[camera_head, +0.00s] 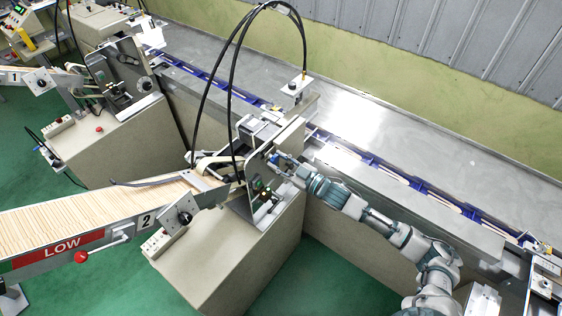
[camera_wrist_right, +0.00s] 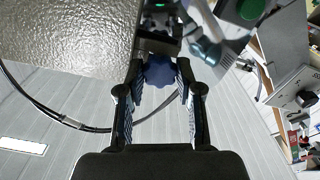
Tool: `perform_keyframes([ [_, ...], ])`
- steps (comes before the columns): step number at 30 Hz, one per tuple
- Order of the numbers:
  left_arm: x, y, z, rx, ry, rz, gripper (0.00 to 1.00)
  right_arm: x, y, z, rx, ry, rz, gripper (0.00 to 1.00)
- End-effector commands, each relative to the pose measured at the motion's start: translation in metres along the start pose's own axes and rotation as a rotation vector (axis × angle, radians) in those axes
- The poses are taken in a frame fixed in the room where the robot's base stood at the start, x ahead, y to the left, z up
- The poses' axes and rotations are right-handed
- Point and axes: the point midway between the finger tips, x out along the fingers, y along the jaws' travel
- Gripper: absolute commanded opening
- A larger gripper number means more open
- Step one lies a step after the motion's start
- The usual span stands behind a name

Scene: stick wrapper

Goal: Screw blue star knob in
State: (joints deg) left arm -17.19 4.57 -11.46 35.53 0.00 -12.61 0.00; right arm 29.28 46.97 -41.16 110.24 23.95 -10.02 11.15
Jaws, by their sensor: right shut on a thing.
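The blue star knob (camera_wrist_right: 159,72) shows in the right wrist view between the tips of my right gripper (camera_wrist_right: 158,85), whose fingers are shut on it. A dark metal block with a green spot lies just beyond the knob. In the head view my right gripper (camera_head: 279,163) reaches in from the lower right to the upright metal plate of machine 2 (camera_head: 249,187). The knob is only a small blue patch there, largely hidden by the fingers. I cannot tell how deep its thread sits. My left gripper is not in view.
A chute of sticks (camera_head: 95,217) marked LOW enters machine 2 from the left. A blue conveyor chain (camera_head: 385,172) runs behind my right arm. Black cables (camera_head: 232,75) arch above the machine. Machine 1 (camera_head: 115,125) stands at the upper left. Green floor is open at the front.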

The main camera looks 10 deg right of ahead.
Motion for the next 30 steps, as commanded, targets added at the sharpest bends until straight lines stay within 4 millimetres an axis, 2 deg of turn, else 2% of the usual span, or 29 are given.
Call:
perform_keyframes([
  [5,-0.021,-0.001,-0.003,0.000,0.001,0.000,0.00,0.001,0.001,-0.007,0.165,0.003,0.001,0.00],
  [11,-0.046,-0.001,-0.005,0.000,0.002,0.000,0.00,0.001,0.001,-0.007,0.453,0.003,0.003,0.00],
  [16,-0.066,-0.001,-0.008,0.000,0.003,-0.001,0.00,0.001,0.001,-0.008,0.803,0.004,0.005,0.00],
  [18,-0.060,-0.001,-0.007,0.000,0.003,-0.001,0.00,0.001,0.000,-0.004,0.789,0.006,0.004,0.00],
  [20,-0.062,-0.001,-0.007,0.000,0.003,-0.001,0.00,0.001,0.000,-0.004,0.832,0.006,0.004,0.00],
  [26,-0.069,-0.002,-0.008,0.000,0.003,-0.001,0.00,0.001,0.001,-0.004,1.073,0.006,0.006,0.00],
  [30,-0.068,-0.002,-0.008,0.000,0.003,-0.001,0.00,0.001,0.001,-0.003,1.093,0.007,0.006,0.00],
])
